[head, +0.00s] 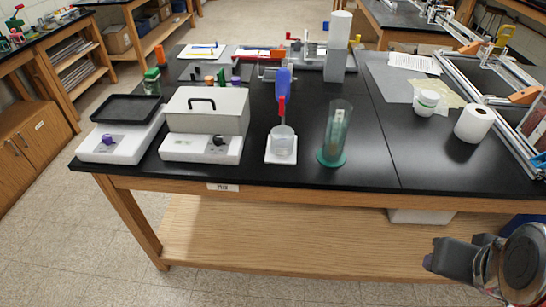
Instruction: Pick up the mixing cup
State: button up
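The mixing cup (283,141) looks like the small clear cup near the front edge of the black bench. It stands on a white square base (281,158), with a red and blue mixer (284,85) upright above it. The red lower part of the mixer reaches down to the cup. My gripper (433,256) shows at the bottom right, below bench height and well to the right of the cup. It is seen from behind or the side, so its opening is unclear. No object shows in it.
A clear cylinder with a green base (332,140) stands right of the cup. A white box device (205,125) stands to its left. A white jar (426,102) and a white roll (473,123) are on the right. Bench (375,170) is clear between cylinder and roll.

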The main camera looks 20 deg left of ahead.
aim_at(282, 142)
jog(key=k, duration=1.3)
jog(key=u, duration=1.15)
jog(key=i, duration=1.65)
